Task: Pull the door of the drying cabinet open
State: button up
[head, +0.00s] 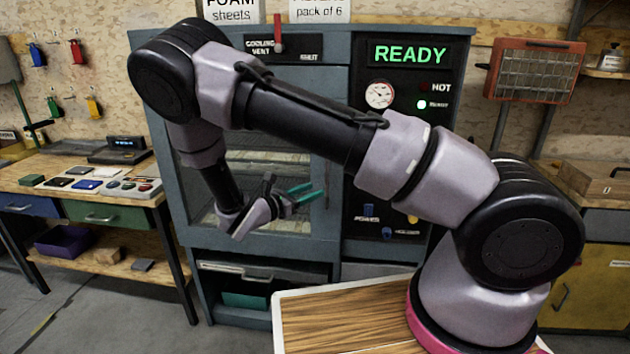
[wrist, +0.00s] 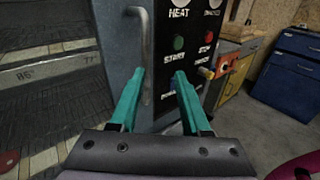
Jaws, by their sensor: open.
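The drying cabinet (head: 335,50) stands ahead, with a grey-blue frame and a panel reading READY. Its glass-fronted door (head: 290,247) looks closed, and my arm hides much of it in the head view. The door handle (wrist: 147,45) is a vertical grey bar near the door's right edge, left of the control panel in the wrist view. My gripper (head: 317,190) has teal fingers, open and empty, near the right side of the door. In the wrist view the gripper (wrist: 158,72) has the handle appearing between its fingertips, close to the left one; contact cannot be told.
The control panel (wrist: 190,45) with a green and a red button is right of the handle. A workbench (head: 85,190) stands at the left. A blue drawer cabinet (wrist: 288,70) is at the right in the wrist view. A wooden-topped surface (head: 335,315) lies in front.

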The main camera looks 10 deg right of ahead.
aim_at(326, 182)
jog(key=shift+n+t, duration=0.6)
jog(key=shift+n, duration=0.1)
jog(key=x, duration=0.3)
jog(key=w+x, duration=0.1)
jog(key=x, duration=0.2)
jog(key=a+f+x, duration=0.1)
jog(key=x, duration=0.2)
jog(key=shift+w+d+f, duration=0.1)
jog(key=shift+w+d, duration=0.05)
jog(key=shift+w, duration=0.3)
jog(key=shift+c, duration=0.4)
grip_shut()
